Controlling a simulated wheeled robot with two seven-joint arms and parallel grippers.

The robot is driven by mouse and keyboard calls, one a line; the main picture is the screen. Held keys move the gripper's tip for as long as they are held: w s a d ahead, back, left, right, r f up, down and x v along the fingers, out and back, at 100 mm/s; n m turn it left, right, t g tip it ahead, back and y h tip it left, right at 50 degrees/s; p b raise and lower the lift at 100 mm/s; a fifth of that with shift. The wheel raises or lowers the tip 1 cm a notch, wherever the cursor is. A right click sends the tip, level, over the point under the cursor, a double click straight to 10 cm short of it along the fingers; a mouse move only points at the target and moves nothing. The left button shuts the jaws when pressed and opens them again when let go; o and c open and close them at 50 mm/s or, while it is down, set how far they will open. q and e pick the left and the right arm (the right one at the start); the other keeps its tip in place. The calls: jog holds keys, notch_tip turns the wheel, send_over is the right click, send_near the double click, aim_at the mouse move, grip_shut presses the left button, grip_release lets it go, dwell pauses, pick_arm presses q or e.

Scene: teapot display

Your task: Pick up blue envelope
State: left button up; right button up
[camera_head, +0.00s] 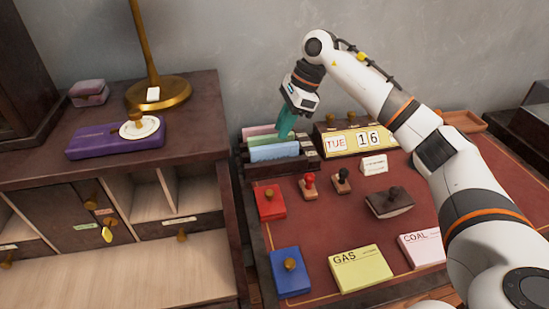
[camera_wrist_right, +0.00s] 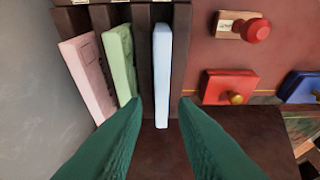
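The blue envelope (camera_head: 274,152) stands in the front slot of a dark letter rack (camera_head: 308,162), with green and pink envelopes behind it. In the right wrist view the blue envelope (camera_wrist_right: 161,75) shows edge-on, with the green envelope (camera_wrist_right: 120,62) and pink envelope (camera_wrist_right: 87,78) to its left. My right gripper (camera_head: 287,128) is above the rack in the head view. In the wrist view its two green fingers (camera_wrist_right: 160,101) are open, one on each side of the blue envelope's near end. I cannot tell whether they touch it. My left gripper is not in view.
A calendar (camera_head: 352,140) stands right of the rack. Stamps, a red box (camera_head: 269,203), a blue box (camera_head: 289,272) and yellow GAS cards (camera_head: 361,270) lie on the red desk top. A cabinet with a brass lamp (camera_head: 160,95) stands left.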

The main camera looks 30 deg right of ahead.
aim_at(277, 145)
jog(key=shift+x, duration=2.85)
jog(key=shift+s+d, duration=0.1)
jog(key=shift+f, duration=0.15)
jog(key=shift+f, duration=0.15)
jog(key=shift+c, duration=0.4)
grip_shut()
